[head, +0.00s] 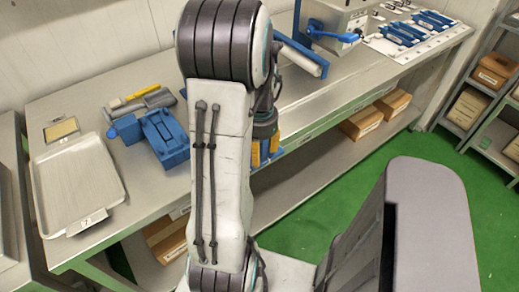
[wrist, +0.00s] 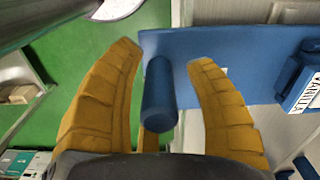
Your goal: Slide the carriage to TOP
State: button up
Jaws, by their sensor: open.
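In the wrist view my gripper (wrist: 165,75) is open, with its two orange fingers on either side of a blue round handle (wrist: 159,95). A gap shows between the handle and the right finger; the left finger is closer, and I cannot tell if it touches. The handle stands out in front of a long blue plate (wrist: 230,62), and I cannot tell whether this is the carriage. In the head view my gripper (head: 265,152) is mostly hidden behind my arm, at the bench's front edge. No TOP mark is legible.
A blue block labelled VANILLA (wrist: 303,85) sits at the plate's right. The steel bench (head: 350,85) bears a tray (head: 75,185), a blue clamp-like device (head: 165,138) and a grey machine with a blue lever (head: 330,36). Boxes (head: 362,122) lie on the shelf below. Green floor (head: 400,150) is open at right.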

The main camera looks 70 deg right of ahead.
grip_shut()
dwell(0.5)
